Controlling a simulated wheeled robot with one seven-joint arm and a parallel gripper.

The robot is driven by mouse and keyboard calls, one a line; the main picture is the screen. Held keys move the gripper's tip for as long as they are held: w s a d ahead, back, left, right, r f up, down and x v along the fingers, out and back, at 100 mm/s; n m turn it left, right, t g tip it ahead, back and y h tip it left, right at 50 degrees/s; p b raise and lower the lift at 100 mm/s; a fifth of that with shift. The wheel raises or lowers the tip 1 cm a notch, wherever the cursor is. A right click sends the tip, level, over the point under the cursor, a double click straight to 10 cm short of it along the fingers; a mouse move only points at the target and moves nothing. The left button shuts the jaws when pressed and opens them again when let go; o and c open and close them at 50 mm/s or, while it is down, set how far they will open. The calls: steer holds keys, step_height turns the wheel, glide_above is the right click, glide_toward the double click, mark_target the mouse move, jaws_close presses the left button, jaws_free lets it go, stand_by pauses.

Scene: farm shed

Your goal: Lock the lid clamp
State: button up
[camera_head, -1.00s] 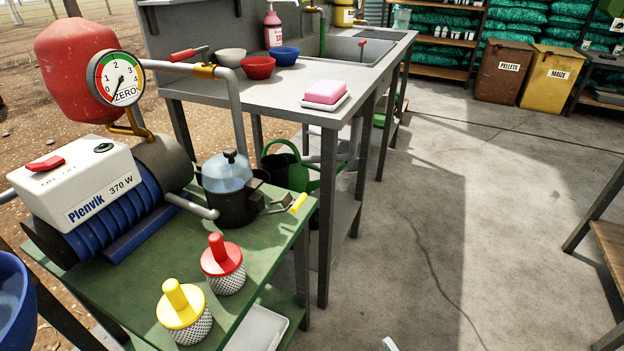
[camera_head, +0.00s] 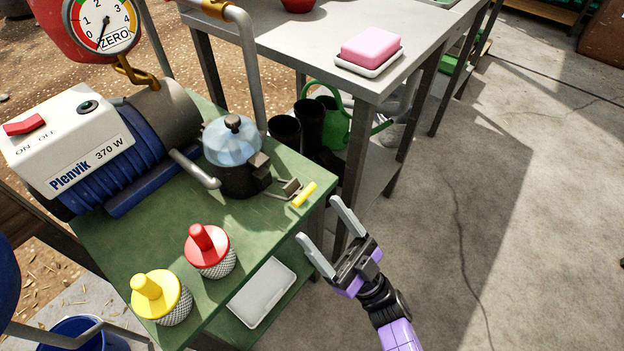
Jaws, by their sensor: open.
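The lid clamp (camera_head: 290,190) is a small grey metal lever with a yellow handle (camera_head: 304,195). It sits at the right side of the strainer pot, which has a clear bluish lid (camera_head: 231,142) with a dark knob and a black body (camera_head: 240,182). The clamp's handle points outward to the right, away from the pot, near the green table's right edge. My gripper (camera_head: 323,228) is open and empty, to the right of and below the yellow handle in the picture, apart from it.
Red-topped (camera_head: 210,251) and yellow-topped (camera_head: 161,297) filters stand at the front. A grey bench (camera_head: 290,45) with pink soap (camera_head: 371,47) stands behind. The floor at right is clear.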

mark_target(302, 192)
steer(key=shift+x, duration=3.85)
jaws_close()
